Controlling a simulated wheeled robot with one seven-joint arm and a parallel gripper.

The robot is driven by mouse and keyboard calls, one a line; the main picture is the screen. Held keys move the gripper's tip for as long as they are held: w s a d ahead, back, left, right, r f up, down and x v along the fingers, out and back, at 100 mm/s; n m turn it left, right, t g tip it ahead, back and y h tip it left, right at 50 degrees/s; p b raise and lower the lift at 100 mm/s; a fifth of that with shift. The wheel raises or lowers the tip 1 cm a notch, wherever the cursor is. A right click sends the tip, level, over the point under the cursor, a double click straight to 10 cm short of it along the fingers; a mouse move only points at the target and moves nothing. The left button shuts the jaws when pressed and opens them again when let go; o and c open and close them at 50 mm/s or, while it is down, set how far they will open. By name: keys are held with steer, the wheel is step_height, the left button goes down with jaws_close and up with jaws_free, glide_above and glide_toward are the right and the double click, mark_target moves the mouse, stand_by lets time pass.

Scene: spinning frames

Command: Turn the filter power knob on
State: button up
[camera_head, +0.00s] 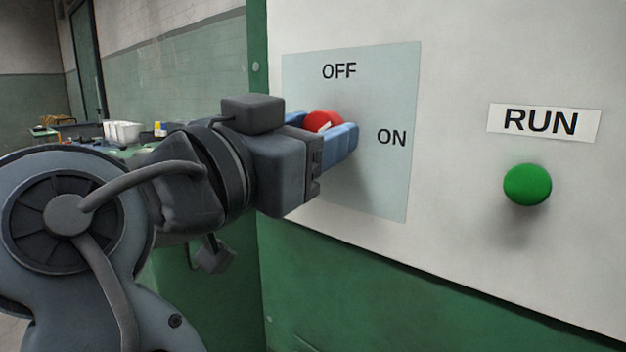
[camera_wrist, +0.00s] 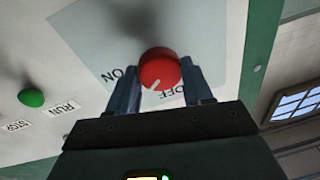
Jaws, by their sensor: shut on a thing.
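The red filter knob (camera_head: 323,121) has a white mark and sits on a pale blue panel plate (camera_head: 375,185) labelled OFF above and ON to the right. My gripper (camera_head: 329,130) reaches it from the left, its blue fingers shut around the knob and hiding part of it. The wrist view shows the knob (camera_wrist: 160,67) between the two fingers of my gripper (camera_wrist: 161,90). There the white mark appears to point between the OFF and ON labels; its exact angle is hard to tell.
A green RUN button (camera_head: 527,185) stands out to the right of the plate, under its RUN label (camera_head: 543,122). The wrist view also shows a STOP label (camera_wrist: 17,126). White containers (camera_head: 123,131) sit on a surface at the back left.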

steer(key=m+b, duration=0.4)
steer(key=m+h+b, duration=0.1)
steer(key=m+b, duration=0.3)
steer(key=shift+f+g+b, duration=0.15)
steer(key=shift+g+b, duration=0.2)
steer(key=shift+g, duration=0.05)
steer(key=o, duration=1)
steer(key=shift+o, duration=0.2)
steer(key=shift+s+a, duration=0.1)
steer(key=p+v, duration=0.1)
steer(key=v, duration=0.6)
steer(key=shift+s+a, duration=0.2)
steer(key=shift+s, duration=0.05)
